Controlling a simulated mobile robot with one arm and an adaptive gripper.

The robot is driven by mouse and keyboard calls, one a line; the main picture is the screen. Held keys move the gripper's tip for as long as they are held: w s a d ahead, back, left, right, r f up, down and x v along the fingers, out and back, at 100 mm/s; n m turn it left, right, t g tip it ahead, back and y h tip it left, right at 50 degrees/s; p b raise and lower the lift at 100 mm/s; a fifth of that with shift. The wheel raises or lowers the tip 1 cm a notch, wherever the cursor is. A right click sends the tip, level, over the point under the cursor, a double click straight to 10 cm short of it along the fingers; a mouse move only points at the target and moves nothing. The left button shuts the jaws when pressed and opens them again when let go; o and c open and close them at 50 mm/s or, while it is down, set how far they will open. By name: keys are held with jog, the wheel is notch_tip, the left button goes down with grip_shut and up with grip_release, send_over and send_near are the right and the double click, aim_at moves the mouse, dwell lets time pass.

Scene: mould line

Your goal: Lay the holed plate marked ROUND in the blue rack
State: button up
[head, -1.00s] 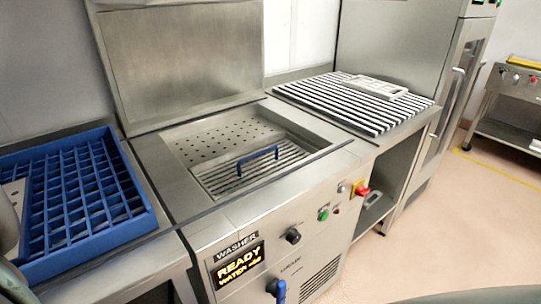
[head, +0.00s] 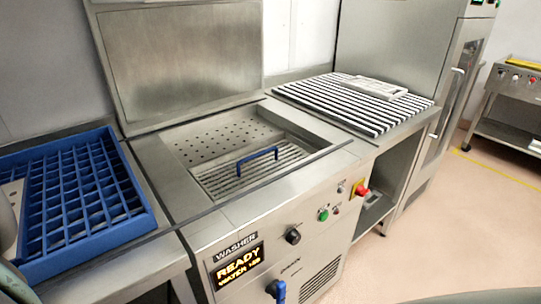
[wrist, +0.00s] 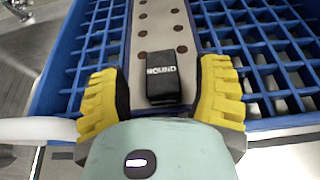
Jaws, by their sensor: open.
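The holed plate (wrist: 160,25) is a long grey-beige strip with dark holes, and its black block (wrist: 163,78) reads ROUND. In the wrist view the plate lies over the grid of the blue rack (wrist: 262,60). Its surface also shows at the left edge of the head view (head: 13,196), inside the rack's rim (head: 150,222). My gripper (wrist: 161,85) is open. Its yellow fingers stand on either side of the black block, with a gap on each side.
The washer (head: 225,205) stands right of the rack, its lid raised, with a blue-handled basket (head: 258,168) inside; its display reads READY. Further right, a pale slotted frame (head: 375,87) lies on a striped slatted surface (head: 330,100). Much of the rack's grid is empty.

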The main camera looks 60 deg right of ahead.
jog(key=p+v, duration=0.4)
jog(key=v, duration=0.3)
dwell(0.3)
